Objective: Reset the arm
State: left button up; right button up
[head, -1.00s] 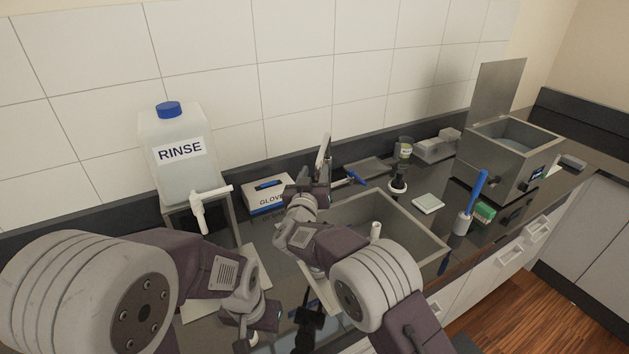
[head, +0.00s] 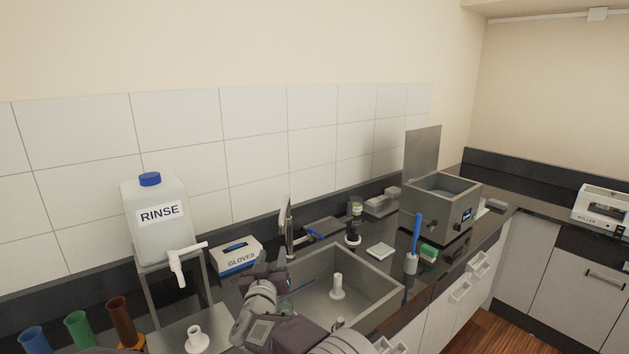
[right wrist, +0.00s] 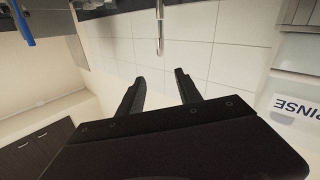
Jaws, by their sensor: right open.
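My right gripper (head: 270,270) is at the near left edge of the sink, partly hidden behind its own wrist. In the right wrist view its two dark fingers (right wrist: 159,90) stand apart with nothing between them, so it is open and empty. The wrist view looks tilted, with the white tiles beyond the fingers. My left gripper is out of view; only a dark sliver of what looks like my left arm shows at the bottom left.
The sink (head: 385,294) holds a white upright piece (head: 337,287). The faucet (head: 288,229), glove box (head: 237,257) and rinse jug (head: 155,222) stand behind and left. A blue-handled brush (head: 416,235) and metal bath (head: 438,207) stand right. Coloured tubes (head: 78,329) are at front left.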

jog(key=w+d+r+m+h, duration=0.25)
jog(key=w+d+r, duration=0.25)
jog(key=d, duration=0.4)
jog(key=s+d+r, duration=0.2)
jog(key=d+r, duration=0.1)
jog(key=d, duration=0.4)
jog(key=s+d+r, duration=0.1)
jog(key=d+r, duration=0.2)
jog(key=d, duration=0.5)
jog(key=s+d+f+n+g+y, duration=0.1)
jog(key=s+d+f+g, duration=0.2)
jog(key=s+f, duration=0.4)
jog(key=s+d+f+n+g+y, duration=0.1)
jog(key=s+d+f+g+y, duration=0.2)
jog(key=s+f, duration=0.4)
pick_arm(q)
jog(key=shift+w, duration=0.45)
pick_arm(e)
jog(key=s+f+m+g, duration=0.1)
jog(key=s+f+g, duration=0.4)
jog(key=s, duration=0.6)
jog(key=s+f+g, duration=0.5)
jog(key=s+f, duration=0.5)
jog(key=s, duration=0.2)
jog(key=shift+s+a+f+m+g+h, duration=0.15)
jog(key=shift+a+f+m+g+h, duration=0.1)
jog(key=shift+m+g+h, duration=0.15)
